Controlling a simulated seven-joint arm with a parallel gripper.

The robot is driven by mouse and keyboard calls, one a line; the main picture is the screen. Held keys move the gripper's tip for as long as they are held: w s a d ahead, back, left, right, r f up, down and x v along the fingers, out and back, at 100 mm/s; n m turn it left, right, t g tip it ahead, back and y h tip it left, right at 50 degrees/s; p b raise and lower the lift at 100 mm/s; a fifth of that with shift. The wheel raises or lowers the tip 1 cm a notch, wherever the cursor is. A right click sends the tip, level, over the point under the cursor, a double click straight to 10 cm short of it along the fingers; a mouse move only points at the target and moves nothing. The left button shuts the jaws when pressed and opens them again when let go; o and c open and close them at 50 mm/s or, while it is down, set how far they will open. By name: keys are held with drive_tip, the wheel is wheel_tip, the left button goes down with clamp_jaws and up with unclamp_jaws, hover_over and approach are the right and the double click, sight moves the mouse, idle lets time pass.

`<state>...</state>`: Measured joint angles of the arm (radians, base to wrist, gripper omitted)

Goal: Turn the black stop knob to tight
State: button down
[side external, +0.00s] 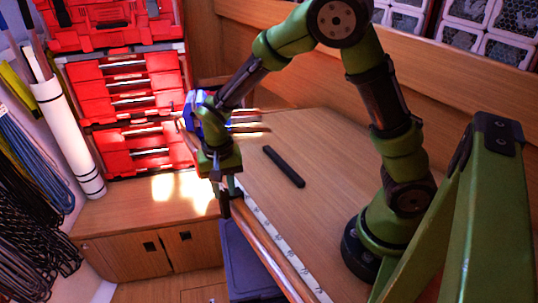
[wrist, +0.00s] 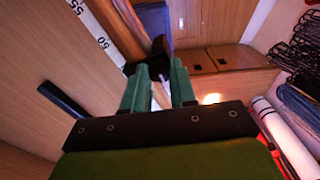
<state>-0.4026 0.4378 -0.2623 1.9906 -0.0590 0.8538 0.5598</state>
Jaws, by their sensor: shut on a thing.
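The black stop knob (side external: 225,204) is a small dark piece at the edge of the wooden bench, beside the measuring strip. In the wrist view the dark knob (wrist: 159,46) shows just beyond my fingertips. My gripper (side external: 229,184) points down over this edge, and its green fingers (wrist: 161,68) are shut on the knob with a gap between them. The fingers and the low light hide most of the knob, so I cannot tell how far it is turned. I see no tight mark.
A loose black bar (side external: 284,166) lies on the bench top (side external: 330,160). A white measuring strip (side external: 285,249) runs along the bench edge. A dark blue bin (side external: 243,262) stands below the edge. Red drawers (side external: 130,105), a white roll (side external: 68,135) and hanging coiled lines (side external: 30,200) are at left.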

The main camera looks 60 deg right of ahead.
sight(224, 191)
drive_tip(key=shift+w+r, duration=0.1)
drive_tip(key=c, duration=0.9)
unclamp_jaws()
wheel_tip(224, 191, up, 17)
